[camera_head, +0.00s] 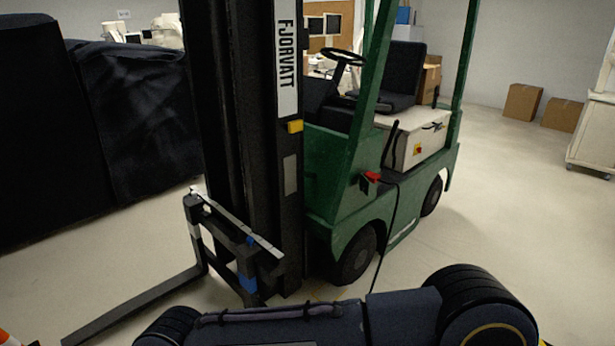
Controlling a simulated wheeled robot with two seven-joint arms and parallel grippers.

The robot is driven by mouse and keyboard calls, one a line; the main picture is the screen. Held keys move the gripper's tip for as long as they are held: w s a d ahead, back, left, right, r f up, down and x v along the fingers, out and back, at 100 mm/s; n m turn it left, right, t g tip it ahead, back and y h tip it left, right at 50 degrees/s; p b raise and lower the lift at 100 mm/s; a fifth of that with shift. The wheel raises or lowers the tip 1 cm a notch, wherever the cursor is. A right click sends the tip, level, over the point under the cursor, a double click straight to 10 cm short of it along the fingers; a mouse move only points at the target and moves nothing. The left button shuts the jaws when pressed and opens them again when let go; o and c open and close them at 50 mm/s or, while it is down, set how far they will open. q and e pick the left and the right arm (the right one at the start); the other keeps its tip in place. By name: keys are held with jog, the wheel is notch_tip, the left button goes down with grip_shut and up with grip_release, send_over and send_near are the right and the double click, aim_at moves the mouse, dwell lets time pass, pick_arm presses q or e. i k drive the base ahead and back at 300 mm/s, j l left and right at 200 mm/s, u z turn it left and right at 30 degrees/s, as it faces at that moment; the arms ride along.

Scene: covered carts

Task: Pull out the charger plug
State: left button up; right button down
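A green forklift (335,190) stands in the middle, its black mast towards me. A small red piece (372,176), which looks like the charger plug or its socket, sits on the forklift's green side. A thin black cable (391,225) starts beside it and hangs down the side until my dark arm link at the bottom hides it. How far the plug is seated is too small to tell. Neither gripper is in view; only links of my own arm cross the bottom, and nothing is seen touching the plug.
The forklift's forks (140,303) reach low to the front left. Black-covered carts (95,130) stand at left. Cardboard boxes (522,102) and a white cabinet (592,135) are at right. The floor (500,215) right of the forklift is clear. Part of an orange-and-white object (5,337) shows bottom left.

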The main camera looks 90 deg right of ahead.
aim_at(374, 178)
jog(key=z, duration=3.3)
jog(key=i+l, duration=0.3)
jog(key=i, duration=0.15)
jog(key=i+l+z, duration=0.1)
jog(key=i+l, duration=0.2)
jog(key=i, duration=0.2)
jog(key=i+l, duration=0.3)
jog(key=i, duration=0.2)
jog(key=i+l+z, duration=0.1)
jog(key=i+l, duration=0.15)
jog(key=i, duration=0.2)
jog(key=i+l, duration=0.2)
jog(key=i, duration=0.3)
jog(key=i+l+z, duration=0.15)
jog(key=i, duration=0.35)
jog(key=i+j, duration=0.1)
jog(key=j, duration=0.5)
jog(key=i, duration=0.05)
